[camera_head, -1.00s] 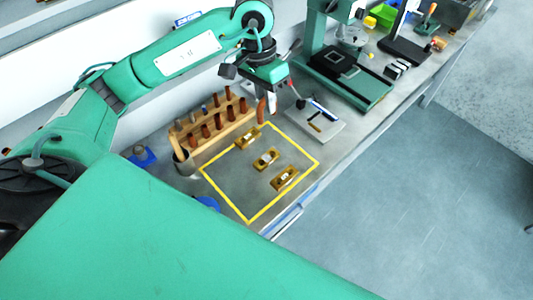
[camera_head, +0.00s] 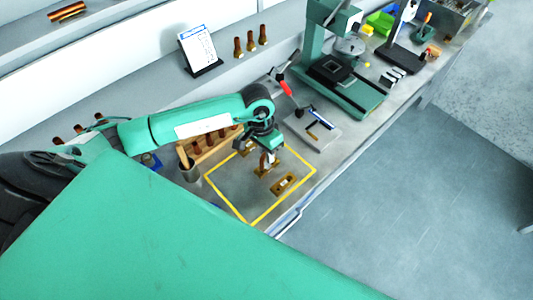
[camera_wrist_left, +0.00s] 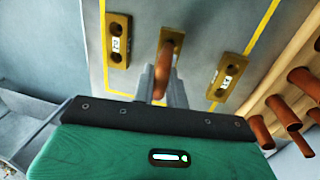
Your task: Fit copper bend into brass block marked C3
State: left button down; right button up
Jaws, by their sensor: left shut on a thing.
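My left gripper (camera_head: 268,152) is shut on the copper bend (camera_wrist_left: 167,52), which points away from the jaws in the left wrist view. In the head view the gripper is low over the middle brass block (camera_head: 264,170), which it partly covers. I cannot tell whether the bend touches that block. The near brass block (camera_head: 285,184) is clear; the far one (camera_head: 243,151) is partly behind the arm. The left wrist view shows one two-holed block on the left (camera_wrist_left: 117,40) and one on the right (camera_wrist_left: 228,77); their labels are hard to read. My right gripper is not in view.
A yellow outline (camera_head: 228,207) surrounds the blocks. A wooden rack (camera_wrist_left: 290,55) of copper pieces stands close beside it. A grey cup (camera_head: 190,172) is left of the outline. A pale board (camera_head: 315,130) and a green press (camera_head: 345,85) stand to the right.

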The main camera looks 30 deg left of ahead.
pick_arm(q)
jog(key=shift+f, duration=0.9)
jog(key=shift+f, duration=0.1)
jog(key=shift+f, duration=0.1)
jog(key=c, duration=1.4)
grip_release()
